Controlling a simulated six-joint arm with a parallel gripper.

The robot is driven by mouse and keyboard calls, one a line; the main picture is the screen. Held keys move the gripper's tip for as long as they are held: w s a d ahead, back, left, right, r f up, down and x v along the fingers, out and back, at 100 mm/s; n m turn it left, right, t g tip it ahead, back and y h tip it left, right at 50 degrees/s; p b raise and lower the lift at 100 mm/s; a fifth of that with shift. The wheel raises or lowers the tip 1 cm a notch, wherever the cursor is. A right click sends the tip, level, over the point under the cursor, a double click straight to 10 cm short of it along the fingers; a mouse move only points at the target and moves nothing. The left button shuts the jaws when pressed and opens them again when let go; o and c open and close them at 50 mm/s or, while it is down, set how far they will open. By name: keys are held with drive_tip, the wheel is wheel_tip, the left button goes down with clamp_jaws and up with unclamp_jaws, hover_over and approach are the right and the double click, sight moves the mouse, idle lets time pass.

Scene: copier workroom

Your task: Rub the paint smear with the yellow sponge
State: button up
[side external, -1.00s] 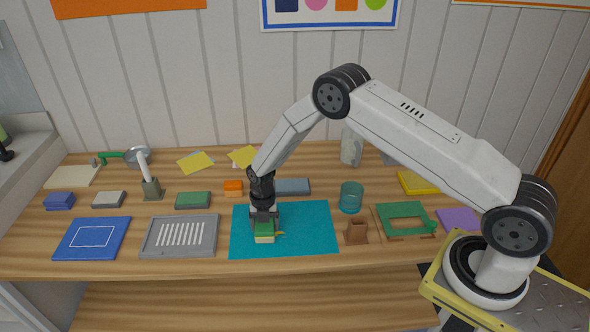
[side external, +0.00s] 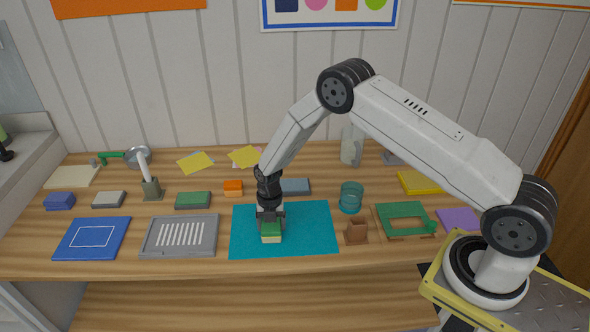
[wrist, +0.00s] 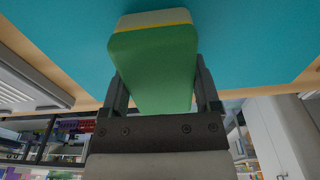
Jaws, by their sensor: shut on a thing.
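My gripper (side external: 270,222) is shut on a block-shaped sponge (side external: 271,237), green on top with a pale yellow lower layer. The sponge is low over the teal mat (side external: 312,240), near its front middle; I cannot tell whether it touches. In the wrist view the sponge (wrist: 155,65) sits between the two fingers of my gripper (wrist: 163,95), with its pale yellow edge on the far side. No paint smear shows on the mat in either current view; the sponge and gripper cover part of the mat.
A grey slotted tray (side external: 180,237) and a blue board (side external: 93,238) lie to the left. A brown holder (side external: 357,232), teal cup (side external: 351,197) and green frame (side external: 404,217) stand to the right. The mat's right half is clear.

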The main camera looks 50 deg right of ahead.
sight(259, 234)
drive_tip(key=shift+w+a+r, duration=0.1)
drive_tip(key=shift+w+a, duration=1.2)
drive_tip(key=shift+a, duration=0.05)
wheel_tip(259, 234, up, 8)
drive_tip(key=shift+d, duration=0.1)
